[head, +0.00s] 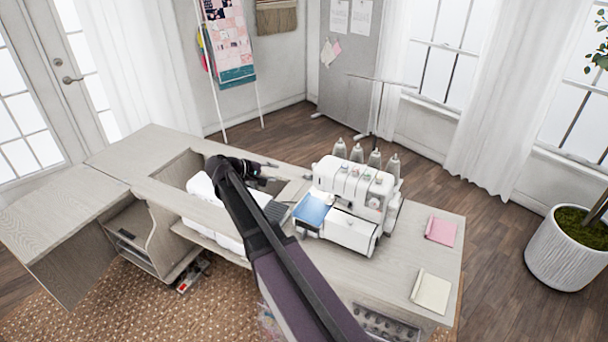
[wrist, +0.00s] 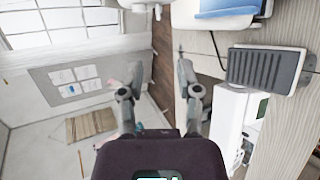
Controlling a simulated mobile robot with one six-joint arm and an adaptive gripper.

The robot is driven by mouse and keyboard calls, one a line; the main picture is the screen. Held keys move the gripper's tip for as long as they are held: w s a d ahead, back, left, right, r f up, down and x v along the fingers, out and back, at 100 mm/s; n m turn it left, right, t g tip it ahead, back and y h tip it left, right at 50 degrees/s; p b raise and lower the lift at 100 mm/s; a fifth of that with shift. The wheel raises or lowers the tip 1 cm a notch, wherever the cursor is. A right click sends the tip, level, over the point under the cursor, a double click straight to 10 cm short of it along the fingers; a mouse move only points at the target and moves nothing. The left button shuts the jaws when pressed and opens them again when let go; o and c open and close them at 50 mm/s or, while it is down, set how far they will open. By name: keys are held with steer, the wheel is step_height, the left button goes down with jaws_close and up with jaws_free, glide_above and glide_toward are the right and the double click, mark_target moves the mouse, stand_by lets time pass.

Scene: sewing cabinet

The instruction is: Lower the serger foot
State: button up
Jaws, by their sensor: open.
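The white serger (head: 350,200) stands on the cabinet top, right of centre in the head view, with thread cones at its back and a blue plate (head: 313,209) at its front left. Part of it, with the blue plate, shows at the top of the wrist view (wrist: 222,10). The serger foot is too small to make out in the head view and is not seen in the wrist view. My gripper (head: 276,172) is open and empty, left of the serger and apart from it. Its two spread fingers show in the wrist view (wrist: 160,78).
A grey ribbed pedal (wrist: 265,68) lies on the cabinet top beside the serger. A white sewing machine (head: 203,190) sits in the recess to the left, partly behind my arm. Pink (head: 441,230) and cream (head: 431,291) fabric squares lie to the right, with bare tabletop around them.

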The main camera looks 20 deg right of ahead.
mark_target(305, 174)
steer(key=shift+w+d, duration=0.1)
steer(key=shift+d, duration=0.05)
stand_by(0.3)
steer(key=shift+b+x, duration=3.2)
steer(key=shift+x, duration=3.55)
steer(key=shift+d, duration=0.1)
steer(key=shift+r, duration=0.1)
